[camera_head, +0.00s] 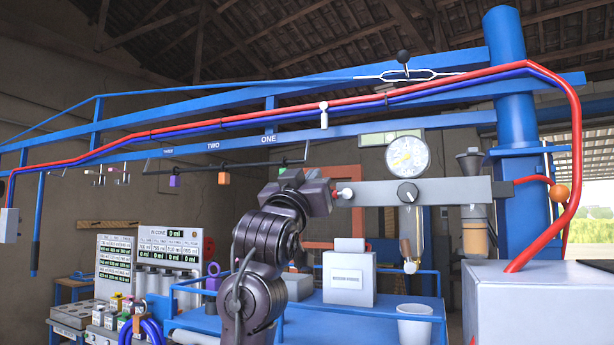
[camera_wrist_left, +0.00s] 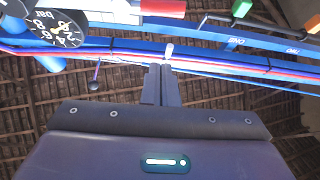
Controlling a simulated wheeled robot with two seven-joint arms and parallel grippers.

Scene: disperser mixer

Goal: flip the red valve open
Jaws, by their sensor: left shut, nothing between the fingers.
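A red-tipped handle (camera_head: 345,193), which looks like the red valve, sits at the left end of the grey panel bar (camera_head: 440,191). Contact cannot be told. In the left wrist view its fingers (camera_wrist_left: 162,82) are together with nothing between them. The far side of the handle is hidden. My right gripper is in neither view.
Red and blue hoses run along the blue beam (camera_head: 380,128) above. A white box (camera_head: 349,278) and a white bucket (camera_head: 414,324) stand on the blue table below.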

